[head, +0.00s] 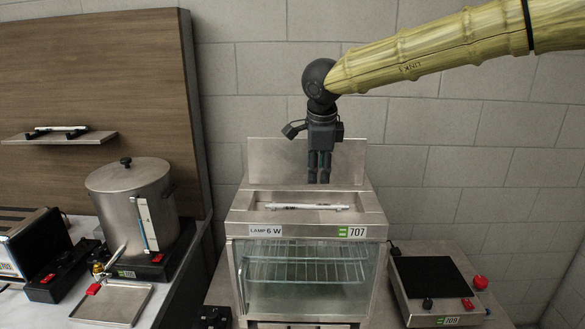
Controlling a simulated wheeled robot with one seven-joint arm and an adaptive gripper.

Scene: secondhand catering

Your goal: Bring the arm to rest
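My gripper (319,181) is black and hangs from the end of my yellow, bamboo-patterned arm (440,50), which reaches in from the upper right. Its fingers point down and sit close together, with nothing visible between them. It is above the glass-fronted warming cabinet (308,230) labelled 707, in front of the cabinet's raised metal back panel. A white rod-like lamp (307,207) lies across the cabinet's top recess, below the fingertips and apart from them.
A steel urn (133,205) stands at left on a black base, near a metal tray (112,303). A hot plate (436,283) labelled 709 stands at right. A wall shelf (60,138) holds another white rod. The upper wall space around my gripper is clear.

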